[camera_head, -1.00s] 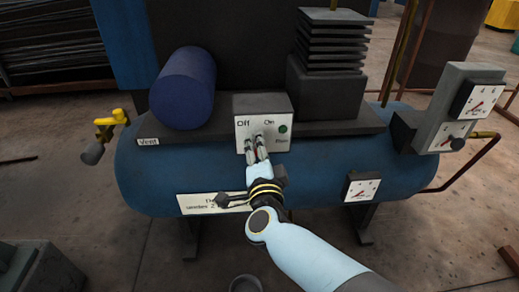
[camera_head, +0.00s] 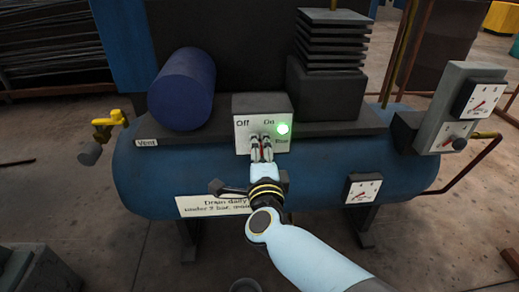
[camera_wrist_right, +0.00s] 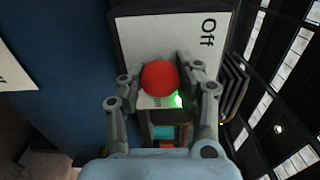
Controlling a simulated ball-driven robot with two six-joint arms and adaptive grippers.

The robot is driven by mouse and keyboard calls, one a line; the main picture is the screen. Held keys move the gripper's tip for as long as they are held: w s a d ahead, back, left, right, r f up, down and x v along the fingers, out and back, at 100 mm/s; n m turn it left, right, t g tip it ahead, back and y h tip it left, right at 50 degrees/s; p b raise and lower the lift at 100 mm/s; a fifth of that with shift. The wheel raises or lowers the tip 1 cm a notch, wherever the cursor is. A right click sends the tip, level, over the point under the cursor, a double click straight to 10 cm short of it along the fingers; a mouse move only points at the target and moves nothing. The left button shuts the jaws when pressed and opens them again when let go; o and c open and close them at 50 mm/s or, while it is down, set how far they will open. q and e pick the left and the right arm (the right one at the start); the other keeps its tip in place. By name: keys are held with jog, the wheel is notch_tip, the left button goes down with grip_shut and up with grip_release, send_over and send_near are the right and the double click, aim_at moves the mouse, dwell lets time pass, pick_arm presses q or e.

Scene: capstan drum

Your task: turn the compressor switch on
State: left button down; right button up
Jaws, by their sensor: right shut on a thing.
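The compressor switch box (camera_head: 262,104) is a grey box with a white front marked "Off" on the left and "On" on the right. A green lamp (camera_head: 283,128) on its right side glows brightly. The red switch knob (camera_wrist_right: 160,77) shows between the fingers in the right wrist view. My right gripper (camera_head: 262,147) is at the lower front of the box, below the "On" mark, shut on this knob. The fingers hide most of the lever in the head view. My left gripper is not in view.
The blue tank (camera_head: 330,165) lies behind and below my right arm. A blue motor cylinder (camera_head: 182,88) is left of the box, and a finned dark block (camera_head: 330,70) is right of it. A yellow-handled vent valve (camera_head: 107,125) and gauges (camera_head: 363,188) sit at the sides.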

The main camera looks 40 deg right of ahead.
jog(key=shift+f, duration=0.1)
jog(key=o, duration=1.2)
jog(key=shift+c, duration=0.2)
